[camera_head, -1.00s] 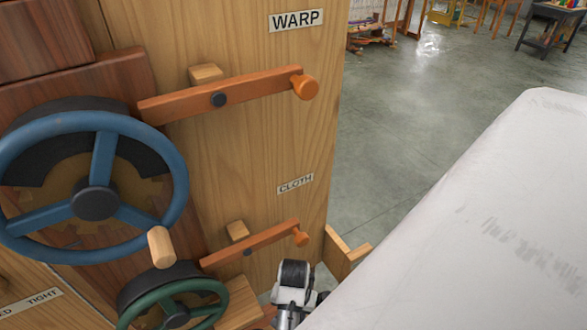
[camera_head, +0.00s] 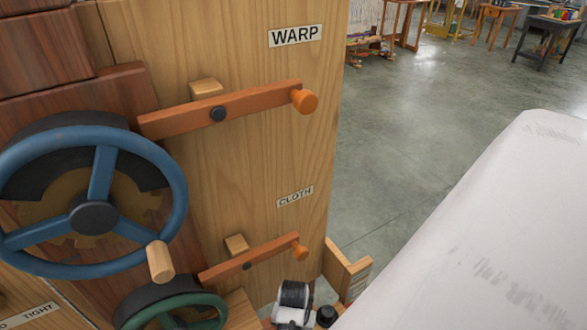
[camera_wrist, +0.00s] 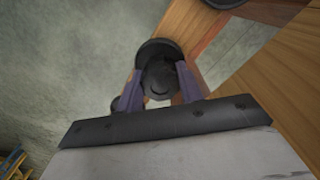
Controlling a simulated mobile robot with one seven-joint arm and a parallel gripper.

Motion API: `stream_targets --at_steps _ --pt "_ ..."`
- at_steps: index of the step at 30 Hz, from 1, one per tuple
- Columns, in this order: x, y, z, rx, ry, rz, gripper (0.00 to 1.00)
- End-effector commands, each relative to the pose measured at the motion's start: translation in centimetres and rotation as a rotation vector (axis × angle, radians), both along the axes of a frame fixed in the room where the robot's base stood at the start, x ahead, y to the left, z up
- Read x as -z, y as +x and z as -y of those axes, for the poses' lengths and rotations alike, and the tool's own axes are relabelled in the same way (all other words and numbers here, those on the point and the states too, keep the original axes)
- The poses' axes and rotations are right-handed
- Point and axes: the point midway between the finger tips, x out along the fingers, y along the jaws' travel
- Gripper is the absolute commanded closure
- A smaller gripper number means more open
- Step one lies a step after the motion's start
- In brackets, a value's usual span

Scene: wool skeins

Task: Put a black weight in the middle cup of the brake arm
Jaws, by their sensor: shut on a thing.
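In the wrist view my gripper (camera_wrist: 159,72) has its two purple-grey fingers closed on either side of a round black weight (camera_wrist: 158,50). The weight has a wide disc and a narrower part between the fingers. A reddish-brown wooden beam (camera_wrist: 205,38) lies beside and beyond it, with a dark round piece (camera_wrist: 222,2) at the top edge; I cannot tell whether that is a cup. The middle cup is not clearly visible.
The wooden loom post (camera_head: 270,150) carries an orange WARP lever (camera_head: 235,107) and a CLOTH lever (camera_head: 260,256). A blue handwheel (camera_head: 100,190) and a green one (camera_head: 170,308) stand at left. Grey floor (camera_head: 410,130) is open beyond.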

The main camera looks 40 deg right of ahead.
Motion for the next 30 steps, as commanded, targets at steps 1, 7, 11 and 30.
stream_targets --at_steps 1,7,11,30 --pt "0.08 0.02 0.01 0.000 -0.001 0.001 1.00" --pt "0.47 0.03 0.01 0.000 -0.001 0.001 1.00" --pt "0.72 0.04 0.02 0.000 -0.002 0.001 1.00" --pt "0.75 0.07 0.06 0.000 0.000 0.000 0.38"
